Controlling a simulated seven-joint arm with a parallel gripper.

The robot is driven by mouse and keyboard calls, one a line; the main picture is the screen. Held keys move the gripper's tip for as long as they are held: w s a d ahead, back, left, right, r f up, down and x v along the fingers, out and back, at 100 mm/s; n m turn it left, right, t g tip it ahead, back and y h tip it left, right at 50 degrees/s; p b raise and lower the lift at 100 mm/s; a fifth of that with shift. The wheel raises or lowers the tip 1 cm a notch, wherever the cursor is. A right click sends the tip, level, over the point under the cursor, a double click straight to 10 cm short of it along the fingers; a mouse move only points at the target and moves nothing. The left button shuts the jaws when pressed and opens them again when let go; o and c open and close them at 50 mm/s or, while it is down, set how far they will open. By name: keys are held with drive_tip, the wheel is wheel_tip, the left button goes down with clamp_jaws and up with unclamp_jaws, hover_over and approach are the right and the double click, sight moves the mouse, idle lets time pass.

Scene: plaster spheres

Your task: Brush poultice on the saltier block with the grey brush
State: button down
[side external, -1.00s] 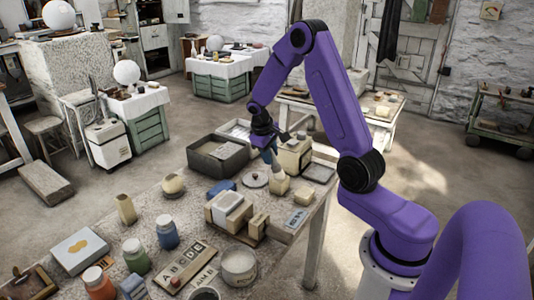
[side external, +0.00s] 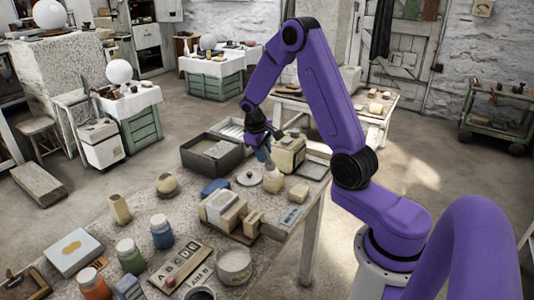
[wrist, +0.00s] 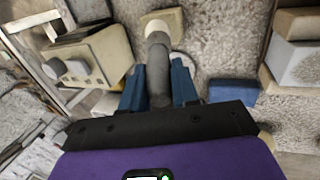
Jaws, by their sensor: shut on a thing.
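My gripper (side external: 262,148) is shut on the grey brush, pointing down over the far right of the table. In the wrist view the grey brush (wrist: 158,70) stands between my blue fingertips (wrist: 158,88), with its pale head toward a cream block (wrist: 168,20). That cream block also shows under the brush in the side view (side external: 273,182). The head overlaps the block in both views; I cannot tell whether they touch. Another cream block (side external: 298,193) sits just to the right. I cannot tell which block is saltier or which container holds poultice.
A cream box with knobs (wrist: 88,62) stands close beside the brush. A dark grey bin (side external: 213,155), a round white lid (side external: 250,177) and a blue item (side external: 214,188) are near. Jars (side external: 162,232), a letter board (side external: 180,264) and a round tub (side external: 234,265) fill the front.

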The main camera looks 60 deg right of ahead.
drive_tip(key=shift+w, duration=1.25)
drive_tip(key=shift+s+r, duration=0.35)
drive_tip(key=shift+s, duration=0.25)
drive_tip(key=shift+s+r, duration=0.3)
drive_tip(key=shift+s, duration=0.3)
drive_tip(key=shift+f, duration=0.15)
drive_tip(key=shift+f, duration=0.3)
drive_tip(key=shift+f, duration=0.25)
